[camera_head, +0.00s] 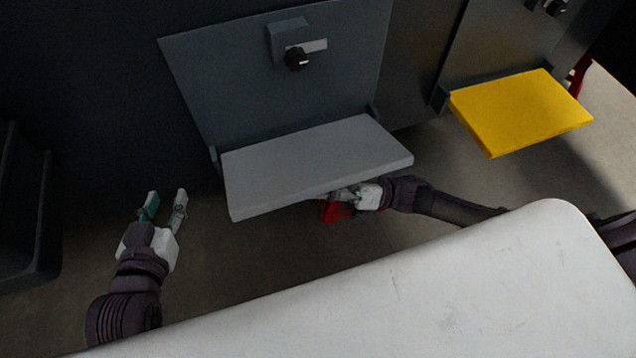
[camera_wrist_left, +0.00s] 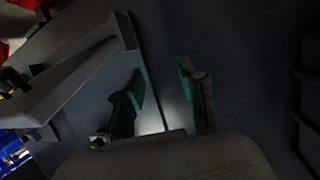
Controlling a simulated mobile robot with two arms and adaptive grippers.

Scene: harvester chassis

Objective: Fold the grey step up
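The grey step (camera_head: 310,160) is folded down and sticks out from the dark panel, about level. It also shows edge-on at the left of the left wrist view (camera_wrist_left: 65,85). My left gripper (camera_head: 166,200) is open and empty, to the left of the step and apart from it. Its teal-padded fingers stand apart in the left wrist view (camera_wrist_left: 160,76). My right gripper (camera_head: 338,202) is at the step's front edge, partly under it. A red part shows at its fingers. The step hides its fingertips, so contact and opening are unclear.
A black knob with a light latch (camera_head: 298,58) sits on the panel above the step. A yellow step (camera_head: 522,110) is folded down at the right. A dark ribbed part (camera_head: 25,210) stands at the far left. Floor shows around my left gripper.

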